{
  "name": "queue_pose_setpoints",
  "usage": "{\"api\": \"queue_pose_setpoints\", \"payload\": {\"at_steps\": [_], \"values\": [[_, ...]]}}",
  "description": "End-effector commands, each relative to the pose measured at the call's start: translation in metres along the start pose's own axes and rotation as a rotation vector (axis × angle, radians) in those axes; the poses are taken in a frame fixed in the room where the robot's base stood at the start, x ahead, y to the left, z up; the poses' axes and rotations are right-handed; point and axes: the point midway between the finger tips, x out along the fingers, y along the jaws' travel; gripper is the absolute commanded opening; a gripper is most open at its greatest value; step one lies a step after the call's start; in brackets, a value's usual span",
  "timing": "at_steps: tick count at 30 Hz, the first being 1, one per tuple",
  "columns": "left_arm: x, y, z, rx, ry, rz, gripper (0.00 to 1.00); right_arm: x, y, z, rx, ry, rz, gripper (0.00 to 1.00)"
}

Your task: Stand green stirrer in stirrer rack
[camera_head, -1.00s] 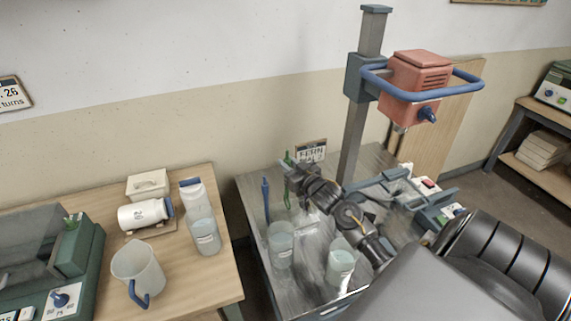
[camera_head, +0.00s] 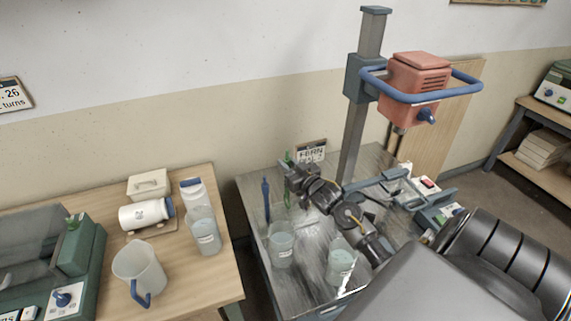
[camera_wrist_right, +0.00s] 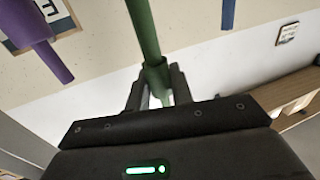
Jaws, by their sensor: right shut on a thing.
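My right gripper (camera_head: 286,168) is shut on the green stirrer (camera_head: 288,157), at the far side of the metal table. In the right wrist view the stirrer (camera_wrist_right: 145,30) rises from between my fingers (camera_wrist_right: 158,90). In the head view my gripper hides much of the stirrer, so I cannot tell whether its lower end touches anything. A blue stirrer (camera_head: 266,195) stands upright to the left of my gripper. I cannot make out the stirrer rack clearly. My left gripper is not in view.
Two cups of pale liquid stand nearer on the metal table, a left one (camera_head: 281,245) and a right one (camera_head: 340,262). The mixer post (camera_head: 355,125) rises behind my right arm. A wooden table (camera_head: 190,285) with a jug (camera_head: 138,268) stands to the left.

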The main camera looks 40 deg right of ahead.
Motion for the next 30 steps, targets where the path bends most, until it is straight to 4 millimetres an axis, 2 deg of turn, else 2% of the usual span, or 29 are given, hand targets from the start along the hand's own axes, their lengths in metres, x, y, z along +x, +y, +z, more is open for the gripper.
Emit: {"api": "queue_pose_setpoints", "payload": {"at_steps": [13,30], "values": [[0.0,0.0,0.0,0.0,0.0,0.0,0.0,0.0,0.0,0.001,0.0,0.001,0.0,0.0],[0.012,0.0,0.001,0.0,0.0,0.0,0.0,0.0,0.0,0.019,0.001,0.0,0.001,0.0]]}}
